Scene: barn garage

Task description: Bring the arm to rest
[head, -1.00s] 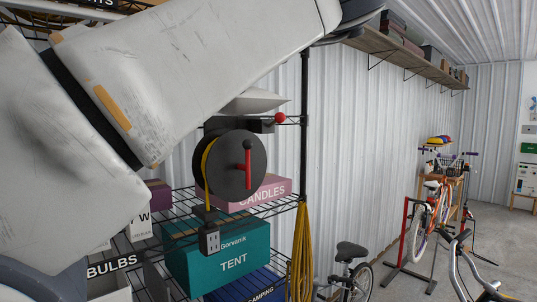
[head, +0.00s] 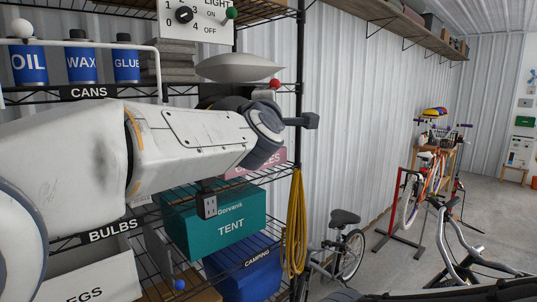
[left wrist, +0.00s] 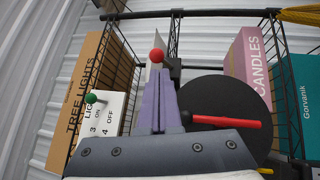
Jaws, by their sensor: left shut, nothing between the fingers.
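My left arm comes in from the left of the head view across the front of the wire shelves. Its gripper (head: 308,121) is at the arm's end, pointing right near the shelf's black corner post. In the left wrist view its purple-grey fingers (left wrist: 160,98) are together with nothing between them. The black cord reel with a red handle (left wrist: 222,115) is just right of the fingers there; in the head view the arm hides most of it. My right gripper is not in view.
The shelves hold the TENT box (head: 225,226), the CANDLES box (left wrist: 248,65), blue cans (head: 82,65) and a light switch panel (head: 197,20). A yellow cord (head: 296,215) hangs at the shelf corner. Bikes (head: 422,190) stand right; bare wall (head: 360,120) lies between.

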